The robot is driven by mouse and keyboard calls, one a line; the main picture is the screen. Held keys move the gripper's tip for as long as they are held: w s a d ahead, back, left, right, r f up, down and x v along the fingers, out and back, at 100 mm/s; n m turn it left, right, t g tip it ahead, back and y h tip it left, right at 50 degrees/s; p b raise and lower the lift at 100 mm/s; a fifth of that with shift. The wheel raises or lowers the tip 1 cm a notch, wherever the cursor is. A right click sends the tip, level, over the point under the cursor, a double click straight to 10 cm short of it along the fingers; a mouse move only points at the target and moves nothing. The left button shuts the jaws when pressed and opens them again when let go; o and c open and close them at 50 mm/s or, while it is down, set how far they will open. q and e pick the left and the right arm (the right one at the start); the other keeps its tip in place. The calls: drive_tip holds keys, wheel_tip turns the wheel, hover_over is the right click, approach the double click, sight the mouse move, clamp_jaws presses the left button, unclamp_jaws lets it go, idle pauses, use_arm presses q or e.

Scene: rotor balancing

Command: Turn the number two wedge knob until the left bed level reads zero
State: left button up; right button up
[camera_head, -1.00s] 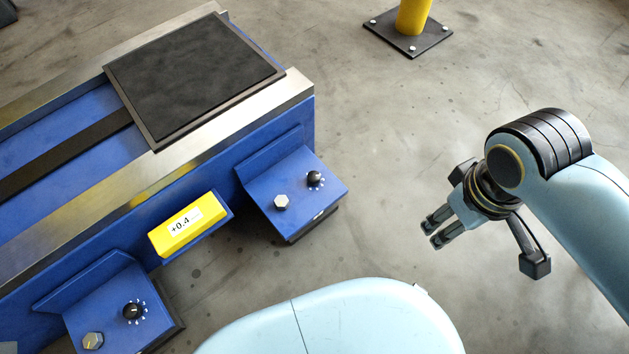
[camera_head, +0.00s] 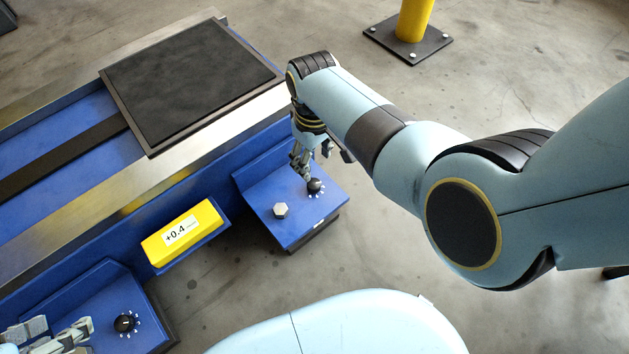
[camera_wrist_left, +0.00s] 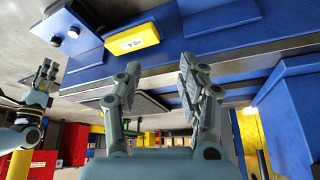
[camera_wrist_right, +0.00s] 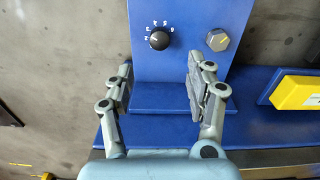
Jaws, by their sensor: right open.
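The yellow level (camera_head: 187,233) on the bed's side reads +0.4; it also shows in the left wrist view (camera_wrist_left: 132,40). The right-hand blue wedge block (camera_head: 300,222) carries a black knob (camera_head: 315,186) and a silver hex bolt (camera_head: 280,210). My right gripper (camera_head: 300,165) is open close to that knob; in the right wrist view the knob (camera_wrist_right: 159,39) lies beyond the parted fingers. The left-hand block has a black knob (camera_head: 126,322). My left gripper (camera_head: 58,338) is open and empty beside it, covering part of that block. No knob number is legible.
The blue machine bed has metal rails and a dark plate (camera_head: 190,80) on top. A yellow post on a bolted base (camera_head: 408,42) stands at the back. Concrete floor (camera_head: 230,300) is clear between the blocks.

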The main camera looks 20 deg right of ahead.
sight(315, 184)
wheel_tip(315, 184, down, 3)
drive_tip(key=shift+s+r+b, duration=0.1)
drive_tip(key=shift+b, duration=0.7)
drive_tip(key=shift+f+b, duration=0.5)
drive_tip(key=shift+f, duration=0.2)
wheel_tip(315, 184, down, 2)
drive_tip(key=shift+f+b, duration=0.15)
drive_tip(key=shift+b, duration=0.65)
use_arm(q)
wheel_tip(315, 184, down, 6)
drive_tip(key=s+t+b, duration=0.1)
drive_tip(key=t, duration=0.5)
use_arm(e)
drive_tip(key=shift+f, duration=0.75)
wheel_tip(315, 184, down, 2)
drive_tip(key=shift+f+b, duration=0.2)
drive_tip(key=shift+b, duration=0.7)
use_arm(q)
drive_tip(key=w+d+r+m+t+h, duration=0.1)
drive_tip(key=w+r+t, duration=0.5)
drive_tip(key=w+r, duration=0.3)
drive_tip(key=shift+d+r+h, duration=0.3)
drive_tip(key=shift+d+r, duration=0.1)
drive_tip(key=shift+r, duration=0.65)
use_arm(e)
clamp_jaws()
